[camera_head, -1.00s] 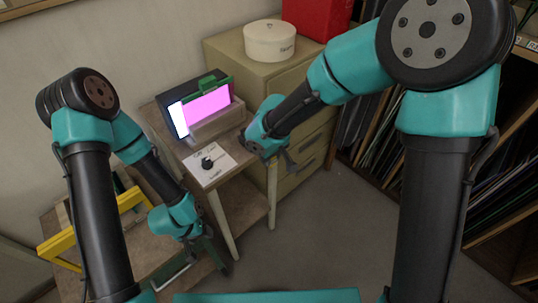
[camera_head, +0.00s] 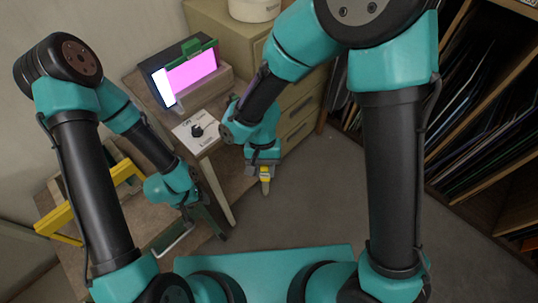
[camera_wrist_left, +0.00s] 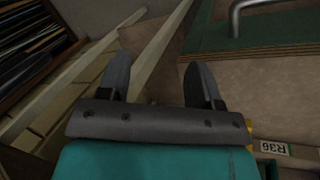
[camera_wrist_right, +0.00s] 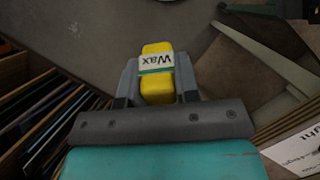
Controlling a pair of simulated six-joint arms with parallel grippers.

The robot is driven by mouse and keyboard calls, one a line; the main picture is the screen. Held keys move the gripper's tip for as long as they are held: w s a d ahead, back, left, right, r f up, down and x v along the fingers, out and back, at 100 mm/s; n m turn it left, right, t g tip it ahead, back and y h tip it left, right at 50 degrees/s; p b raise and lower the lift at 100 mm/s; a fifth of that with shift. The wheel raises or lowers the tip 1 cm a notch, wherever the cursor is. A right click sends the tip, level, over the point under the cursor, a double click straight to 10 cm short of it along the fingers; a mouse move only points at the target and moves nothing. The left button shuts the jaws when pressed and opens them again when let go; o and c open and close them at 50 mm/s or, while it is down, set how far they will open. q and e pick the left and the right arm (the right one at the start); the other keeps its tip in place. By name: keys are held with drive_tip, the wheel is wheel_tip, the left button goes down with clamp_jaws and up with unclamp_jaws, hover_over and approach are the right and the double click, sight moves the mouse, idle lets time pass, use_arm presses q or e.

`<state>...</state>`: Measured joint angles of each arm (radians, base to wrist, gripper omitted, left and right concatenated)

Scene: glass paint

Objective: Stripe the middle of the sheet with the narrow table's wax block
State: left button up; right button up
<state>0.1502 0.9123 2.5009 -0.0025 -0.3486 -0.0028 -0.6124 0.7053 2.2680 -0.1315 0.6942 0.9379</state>
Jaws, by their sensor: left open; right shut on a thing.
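A yellow wax block (camera_head: 265,174) with a white "Wax" label is between the fingers of my right gripper (camera_head: 264,167). In the right wrist view the wax block (camera_wrist_right: 157,92) is upright in the jaws, which are shut on it above the grey floor. A pink lit panel (camera_head: 193,72) with a green top piece stands on the table at the back; I cannot tell whether it is the sheet. My left gripper (camera_head: 207,222) is low beside the near table. In the left wrist view its fingers (camera_wrist_left: 156,70) are apart and empty.
A yellow frame (camera_head: 75,220) is at left. A beige cabinet (camera_head: 300,107) stands behind my right arm, with a rack of sheets (camera_head: 485,130) at right. The middle floor is clear.

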drive_tip(key=a+r+m+g+y, duration=0.1)
drive_tip(key=a+r+m+y, duration=0.4)
drive_tip(key=a+m+y, duration=0.8)
drive_tip(key=w+m+t+y, duration=0.1)
drive_tip(key=w+m+t, duration=0.3)
drive_tip(key=w+t, duration=0.1)
drive_tip(key=w+r+m+t+y, duration=0.1)
drive_tip(key=w+m+t, duration=0.3)
drive_tip(key=w+t, duration=0.2)
drive_tip(key=w+r+m+t+y, duration=0.1)
drive_tip(key=w+m+t, duration=0.4)
drive_tip(key=t, duration=0.1)
drive_tip(key=shift+w+a+r, duration=0.15)
drive_tip(key=shift+w+r, duration=0.05)
drive_tip(key=shift+w, duration=0.05)
drive_tip(key=shift+w+d+x, duration=0.1)
drive_tip(key=shift+w+x, duration=0.05)
drive_tip(key=shift+x, duration=0.8)
drive_tip(key=shift+w+d+x, duration=0.15)
drive_tip(key=shift+x, duration=0.85)
drive_tip(key=shift+a+r, duration=0.1)
drive_tip(key=shift+r, duration=0.1)
